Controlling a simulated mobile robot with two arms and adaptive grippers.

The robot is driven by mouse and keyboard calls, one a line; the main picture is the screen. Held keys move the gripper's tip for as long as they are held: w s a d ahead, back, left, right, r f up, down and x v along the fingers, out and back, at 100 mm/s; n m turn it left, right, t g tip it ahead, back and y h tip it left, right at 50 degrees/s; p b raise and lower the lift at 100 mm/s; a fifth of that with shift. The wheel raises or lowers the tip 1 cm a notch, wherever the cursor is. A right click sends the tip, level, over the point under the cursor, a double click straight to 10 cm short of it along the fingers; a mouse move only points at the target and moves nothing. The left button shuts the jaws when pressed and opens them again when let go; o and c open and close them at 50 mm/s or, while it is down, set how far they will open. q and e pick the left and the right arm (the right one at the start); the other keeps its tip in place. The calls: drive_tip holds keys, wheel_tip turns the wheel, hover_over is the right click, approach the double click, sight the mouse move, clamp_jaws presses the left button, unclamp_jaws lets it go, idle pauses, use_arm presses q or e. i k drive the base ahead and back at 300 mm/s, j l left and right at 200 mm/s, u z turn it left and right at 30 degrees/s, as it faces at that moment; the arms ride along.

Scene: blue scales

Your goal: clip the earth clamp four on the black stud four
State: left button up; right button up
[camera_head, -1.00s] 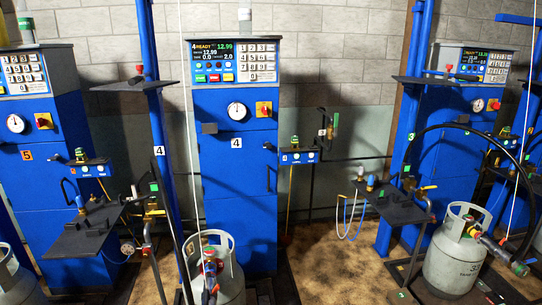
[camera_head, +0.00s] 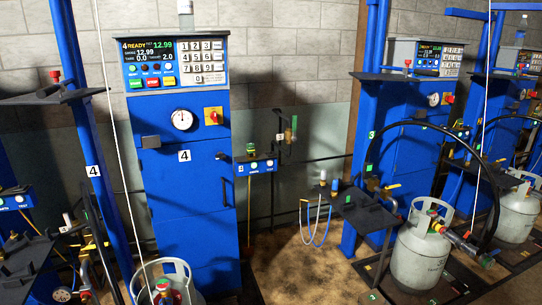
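Station four's tall blue cabinet (camera_head: 186,225) stands left of centre with a white number 4 plate (camera_head: 184,156). The blue post (camera_head: 82,140) to its left also carries a 4. A dark shelf (camera_head: 22,275) with small dark and brass fittings is at the lower left, partly cut off by the frame. I cannot make out which small part is earth clamp four or black stud four. Neither of my grippers shows in the camera_head view.
A grey gas cylinder (camera_head: 420,258) stands at the right; another cylinder's top (camera_head: 167,278) shows at the bottom. A dark shelf (camera_head: 366,214) with a hanging yellow and blue cable loop (camera_head: 315,225) is between. Brown floor (camera_head: 315,270) lies open in the middle.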

sight(251, 148)
drive_tip(key=i+l+u, duration=0.1)
drive_tip(key=u, duration=0.35)
drive_tip(key=i+l+u, duration=0.15)
drive_tip(key=u, duration=0.3)
drive_tip(key=i+l+u, duration=0.1)
drive_tip(key=l, duration=0.25)
drive_tip(key=i+l+u, duration=0.15)
drive_tip(key=l, duration=0.25)
drive_tip(key=i+l+u, duration=0.1)
drive_tip(key=l, duration=0.3)
drive_tip(key=i+l+u, duration=0.15)
drive_tip(key=l, duration=0.3)
drive_tip(key=i+l+u, duration=0.1)
drive_tip(key=l, duration=0.35)
drive_tip(key=i+l+u, duration=0.15)
drive_tip(key=l, duration=0.6)
drive_tip(key=i+l, duration=0.15)
drive_tip(key=l, duration=0.2)
